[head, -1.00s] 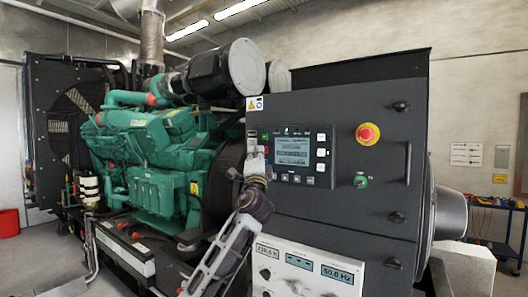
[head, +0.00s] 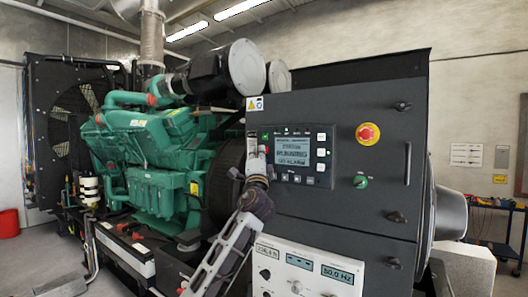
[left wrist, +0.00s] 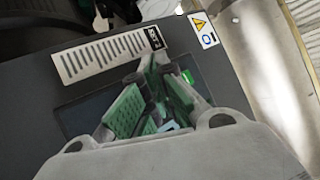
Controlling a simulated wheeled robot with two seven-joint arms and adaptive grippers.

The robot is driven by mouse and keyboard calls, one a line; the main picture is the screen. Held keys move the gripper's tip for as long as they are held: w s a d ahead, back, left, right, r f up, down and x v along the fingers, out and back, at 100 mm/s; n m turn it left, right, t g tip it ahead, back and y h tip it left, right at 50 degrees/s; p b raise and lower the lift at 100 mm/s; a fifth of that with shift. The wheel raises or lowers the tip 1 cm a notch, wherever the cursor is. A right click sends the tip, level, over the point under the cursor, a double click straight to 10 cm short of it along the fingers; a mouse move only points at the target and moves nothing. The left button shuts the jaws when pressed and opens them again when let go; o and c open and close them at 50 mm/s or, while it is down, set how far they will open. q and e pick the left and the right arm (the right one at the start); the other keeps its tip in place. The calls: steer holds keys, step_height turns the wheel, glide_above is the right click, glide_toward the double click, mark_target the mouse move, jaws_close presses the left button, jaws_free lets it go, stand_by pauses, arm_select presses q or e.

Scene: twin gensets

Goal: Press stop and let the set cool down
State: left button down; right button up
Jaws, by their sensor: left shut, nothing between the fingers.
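The genset controller (head: 300,157) is set in the dark grey cabinet front in the head view. Its lit screen (head: 293,151) shows several lines of small text, one of which seems to read running. My left gripper (head: 257,152) is upright at the controller's left edge, beside small green and red marks there. In the left wrist view my left gripper (left wrist: 152,80) has its green-padded fingers over the controller and hides much of it. A green lit spot (left wrist: 187,76) shows beside the fingers. The gripper is shut and empty; contact with a button cannot be told. My right gripper is out of view.
A red emergency stop on yellow (head: 367,133) and a green-ringed switch (head: 360,182) sit right of the controller. A white meter panel (head: 308,272) reading 50.0 Hz is below. The green engine (head: 150,160) stands to the left. A tool cart (head: 495,230) is far right.

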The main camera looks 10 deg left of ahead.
arm_select(q)
steer(key=shift+s, duration=0.2)
steer(key=shift+s+a, duration=0.25)
steer(key=shift+s, duration=0.35)
steer(key=shift+s, duration=0.1)
stand_by(0.3)
steer(key=shift+s+a+p, duration=0.15)
steer(key=shift+s+a, duration=0.2)
steer(key=shift+s, duration=0.55)
steer(key=shift+s+a+p, duration=0.15)
steer(key=shift+s+a, duration=0.2)
steer(key=shift+s, duration=0.6)
steer(key=shift+s+a+p, duration=0.15)
steer(key=shift+s+a, duration=0.2)
steer(key=shift+s, duration=0.55)
